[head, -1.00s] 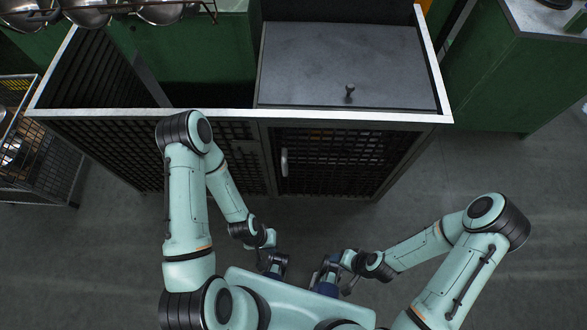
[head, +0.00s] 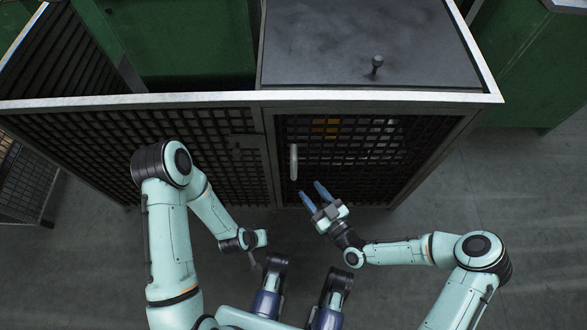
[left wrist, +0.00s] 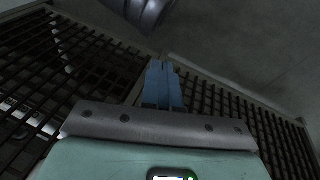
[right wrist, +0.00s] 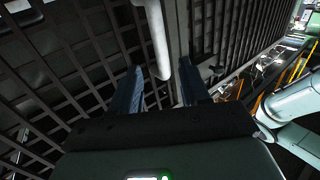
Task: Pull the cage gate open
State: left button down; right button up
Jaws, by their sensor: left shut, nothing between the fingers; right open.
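The cage gate (head: 362,168) is a dark mesh panel in a grey frame at the cage's front right. It looks shut. Its pale upright bar handle (head: 294,162) is on the gate's left side. My right gripper (head: 312,191) is open, just below and right of the handle in the head view. In the right wrist view, the handle (right wrist: 157,38) appears between the two blue fingers (right wrist: 160,66); I see no grip on it. My left gripper is shut and empty in the left wrist view (left wrist: 161,66), with mesh beyond it. In the head view it is hard to make out.
The cage top has a grey lid (head: 350,45) with a small knob (head: 377,62). A mesh panel (head: 180,150) fills the cage front to the left of the gate. Green cabinets (head: 535,70) stand behind and to the right. The grey floor (head: 500,220) at the right is clear.

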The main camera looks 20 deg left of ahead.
aim_at(296, 172)
pick_arm(q)
jog(key=shift+g, duration=0.7)
jog(key=s+f, duration=0.1)
jog(key=s+f+b, duration=0.1)
jog(key=s+f, duration=0.1)
jog(key=s, duration=0.1)
jog(key=shift+a+f+b, duration=0.3)
jog(key=shift+f+b, duration=0.05)
pick_arm(e)
jog(key=x, duration=1)
grip_shut()
